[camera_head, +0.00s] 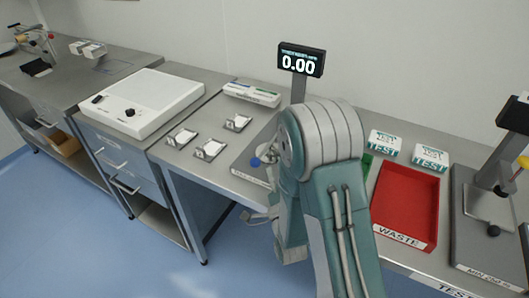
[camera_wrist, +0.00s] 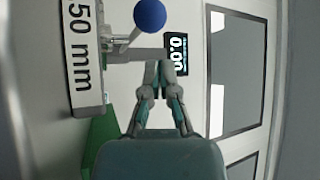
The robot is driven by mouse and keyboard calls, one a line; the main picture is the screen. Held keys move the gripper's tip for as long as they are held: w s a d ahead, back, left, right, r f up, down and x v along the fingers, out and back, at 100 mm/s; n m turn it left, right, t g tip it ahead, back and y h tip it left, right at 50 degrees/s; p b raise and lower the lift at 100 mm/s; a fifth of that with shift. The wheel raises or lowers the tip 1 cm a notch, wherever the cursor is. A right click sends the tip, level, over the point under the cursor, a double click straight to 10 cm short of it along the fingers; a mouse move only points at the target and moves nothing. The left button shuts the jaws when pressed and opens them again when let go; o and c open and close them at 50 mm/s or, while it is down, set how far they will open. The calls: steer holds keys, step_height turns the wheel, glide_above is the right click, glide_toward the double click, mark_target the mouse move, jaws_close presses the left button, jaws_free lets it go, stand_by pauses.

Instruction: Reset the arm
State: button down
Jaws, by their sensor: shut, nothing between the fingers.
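My gripper (camera_wrist: 162,84) shows in the wrist view with its two fingers drawn together and nothing between them. In the head view my teal and grey arm stands folded over the middle of the metal table (camera_head: 222,182), and the gripper is hidden behind it. In the wrist view, a blue ball knob (camera_wrist: 149,16) and a plate marked "50 mm" (camera_wrist: 82,55) are just beyond and to the left of the fingertips. A display reading 0.00 (camera_head: 299,66) stands behind the arm; it also shows beyond the fingers in the wrist view (camera_wrist: 177,50).
A red WASTE tray (camera_head: 406,205) lies right of the arm, with two TEST boxes (camera_head: 431,158) behind it. A gauge stand (camera_head: 490,200) is at the right edge. Small label holders (camera_head: 182,138) and a white hotplate-like device (camera_head: 150,100) are to the left. Blue floor (camera_head: 80,240) is open in front.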

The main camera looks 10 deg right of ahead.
steer(key=w+r+n+g, duration=0.1)
steer(key=d+r+n+g, duration=0.1)
steer(key=r, duration=0.1)
steer(key=w+r+n+g+h, duration=0.1)
steer(key=shift+w+d+r+g, duration=0.2)
steer(key=shift+w+r+g, duration=0.05)
steer(key=shift+w+g, duration=0.05)
steer(key=s+d+r+n+g, duration=0.1)
steer(key=s+r+n+g, duration=0.2)
steer(key=s, duration=0.5)
steer(key=s+d+r+n+g+h, duration=0.1)
steer(key=s+d+r+n+g, duration=0.1)
steer(key=s+g, duration=0.3)
steer(key=s+d+r+n+g, duration=0.2)
steer(key=s+r+n+g, duration=0.2)
steer(key=s, duration=0.9)
steer(key=shift+s+n+h, duration=0.15)
steer(key=shift+n+h, duration=0.15)
steer(key=shift+n, duration=0.3)
